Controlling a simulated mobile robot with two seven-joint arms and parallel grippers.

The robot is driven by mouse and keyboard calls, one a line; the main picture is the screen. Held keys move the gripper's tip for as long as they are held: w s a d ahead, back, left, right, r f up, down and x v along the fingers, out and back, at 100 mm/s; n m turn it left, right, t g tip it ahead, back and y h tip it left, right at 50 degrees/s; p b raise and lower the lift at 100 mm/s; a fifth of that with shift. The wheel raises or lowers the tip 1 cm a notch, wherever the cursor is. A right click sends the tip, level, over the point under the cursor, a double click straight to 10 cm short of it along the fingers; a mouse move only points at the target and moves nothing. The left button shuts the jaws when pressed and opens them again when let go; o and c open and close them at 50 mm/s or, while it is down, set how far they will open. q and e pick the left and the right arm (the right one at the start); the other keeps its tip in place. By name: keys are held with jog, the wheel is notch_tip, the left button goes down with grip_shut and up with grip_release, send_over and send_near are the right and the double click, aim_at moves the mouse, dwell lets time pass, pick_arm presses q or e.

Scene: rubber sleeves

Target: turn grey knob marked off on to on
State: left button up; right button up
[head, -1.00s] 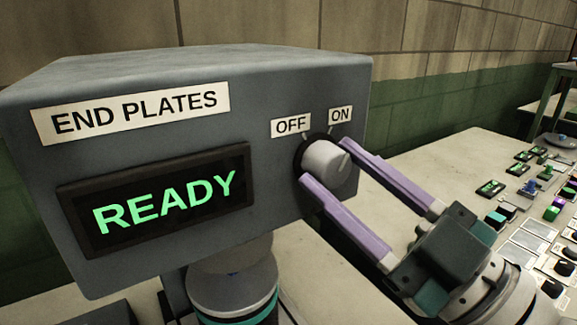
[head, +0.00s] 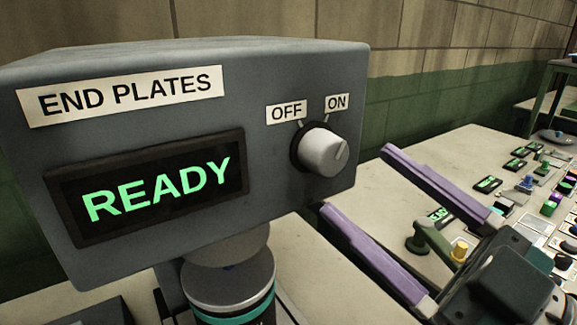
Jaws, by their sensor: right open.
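The grey knob (head: 323,152) sits on the right part of the front face of a grey box (head: 290,75). An OFF label (head: 287,111) and an ON label (head: 337,102) are above it, each with a short tick below. The light pointer line on the knob is at its right side, leaning up to the right, toward the ON side. My right gripper (head: 354,178) is open and empty, with two purple fingers apart, to the lower right of the knob and clear of it. My left gripper is not seen.
The box bears an END PLATES label (head: 120,96) and a screen reading READY (head: 158,189) in green. A pale table (head: 400,190) behind holds several small coloured parts and displays at right. A brick wall stands behind.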

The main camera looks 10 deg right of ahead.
jog(key=shift+b+v, duration=0.6)
jog(key=shift+v, duration=2.15)
